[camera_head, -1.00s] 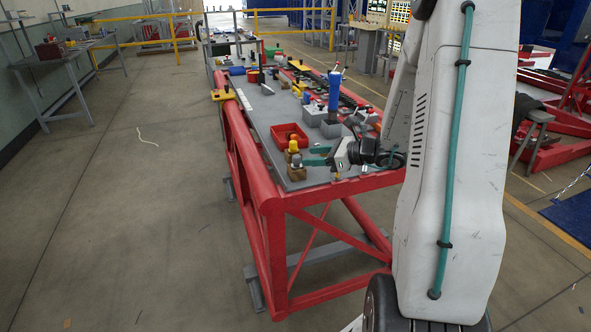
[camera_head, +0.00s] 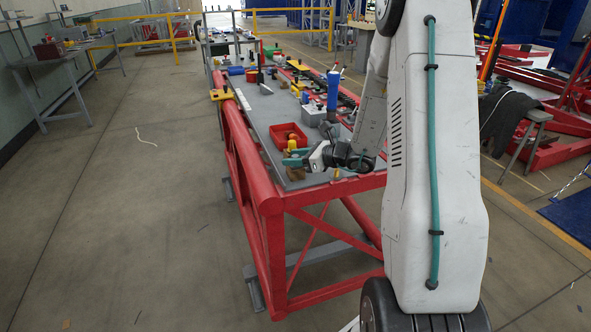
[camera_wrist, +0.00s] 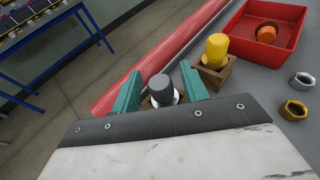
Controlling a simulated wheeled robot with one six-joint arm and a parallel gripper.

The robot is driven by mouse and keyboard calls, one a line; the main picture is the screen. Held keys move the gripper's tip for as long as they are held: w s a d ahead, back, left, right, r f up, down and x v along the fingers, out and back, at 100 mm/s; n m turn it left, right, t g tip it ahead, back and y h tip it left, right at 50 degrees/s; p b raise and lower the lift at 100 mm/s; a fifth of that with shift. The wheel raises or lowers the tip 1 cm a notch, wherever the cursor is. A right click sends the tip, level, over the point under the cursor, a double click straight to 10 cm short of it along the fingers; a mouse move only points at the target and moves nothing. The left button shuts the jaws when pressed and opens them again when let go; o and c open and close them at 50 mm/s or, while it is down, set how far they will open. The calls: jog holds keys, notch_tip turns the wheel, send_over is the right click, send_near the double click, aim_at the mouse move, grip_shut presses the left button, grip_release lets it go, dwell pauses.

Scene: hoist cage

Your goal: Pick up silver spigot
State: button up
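The silver spigot (camera_wrist: 161,90) has a dark grey top and a bright silver lower part, and stands upright in a wooden block at the table's near edge. In the wrist view, my gripper (camera_wrist: 160,74) has its two teal fingers on either side of the spigot. A narrow gap shows on each side, so the gripper looks open around it. The block is mostly hidden by the gripper. In the head view, my gripper (camera_head: 295,161) is at the near left corner of the table and hides most of the spigot.
A yellow-topped spigot (camera_wrist: 215,51) stands in its own wooden block close by on the right. A red bin (camera_wrist: 240,37) holds an orange ring (camera_wrist: 266,33). Two loose nuts lie on the grey tabletop (camera_head: 258,112). A red rail (camera_wrist: 167,58) runs along the table's edge.

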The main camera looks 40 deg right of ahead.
grip_shut()
jog(key=shift+r, duration=0.15)
